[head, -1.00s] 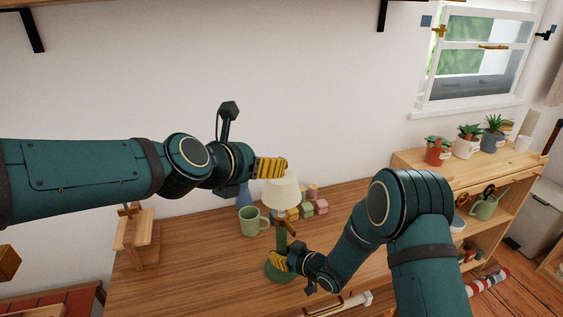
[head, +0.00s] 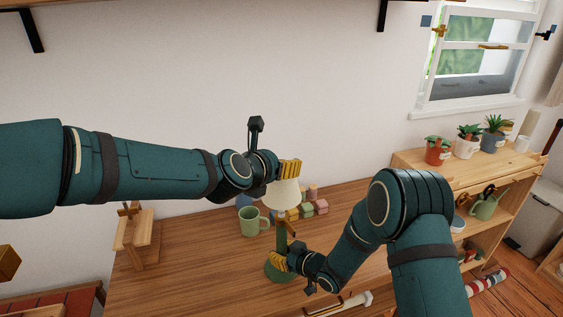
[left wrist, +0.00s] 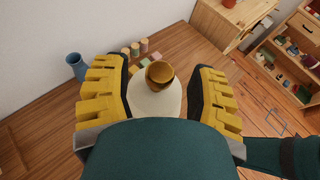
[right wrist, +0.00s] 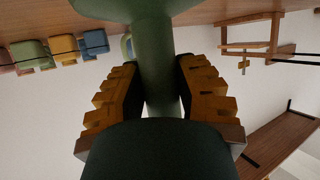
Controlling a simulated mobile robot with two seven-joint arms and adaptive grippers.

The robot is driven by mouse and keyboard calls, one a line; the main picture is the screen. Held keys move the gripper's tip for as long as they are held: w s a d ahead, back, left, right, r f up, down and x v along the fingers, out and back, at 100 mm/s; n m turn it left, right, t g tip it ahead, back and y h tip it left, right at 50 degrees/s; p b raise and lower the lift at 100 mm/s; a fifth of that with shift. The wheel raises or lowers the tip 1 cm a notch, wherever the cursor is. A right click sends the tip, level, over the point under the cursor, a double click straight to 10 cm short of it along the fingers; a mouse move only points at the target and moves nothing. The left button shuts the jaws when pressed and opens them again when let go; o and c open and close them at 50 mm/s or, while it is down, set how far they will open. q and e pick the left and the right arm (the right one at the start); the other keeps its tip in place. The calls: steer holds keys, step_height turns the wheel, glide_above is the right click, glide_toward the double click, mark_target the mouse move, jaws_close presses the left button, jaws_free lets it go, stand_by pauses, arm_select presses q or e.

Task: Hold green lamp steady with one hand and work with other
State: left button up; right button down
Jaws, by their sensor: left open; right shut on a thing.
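The green lamp (head: 281,240) stands upright on the wooden desk, with a green base and stem and a cream shade (head: 283,193). My right gripper (head: 279,260) is shut on the lamp's stem low down; the green stem (right wrist: 156,70) shows between its yellow fingers in the right wrist view. My left gripper (head: 290,169) is open just above the shade. In the left wrist view the shade (left wrist: 153,103) lies between the spread fingers, with a brown-gold round part (left wrist: 159,73) at its top. I cannot tell whether the left fingers touch the shade.
A green mug (head: 250,222) stands left of the lamp. Several coloured blocks (head: 307,209) sit behind it, near a blue vase (left wrist: 76,66). A small wooden stand (head: 136,238) is at the desk's left. A shelf with potted plants (head: 467,142) is at the right.

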arm_select(q)
steer(key=shift+x, duration=0.9)
steer(key=shift+s, duration=0.1)
jaws_close()
steer(key=shift+r, duration=2.1)
jaws_free()
arm_select(e)
steer(key=shift+f, duration=0.1)
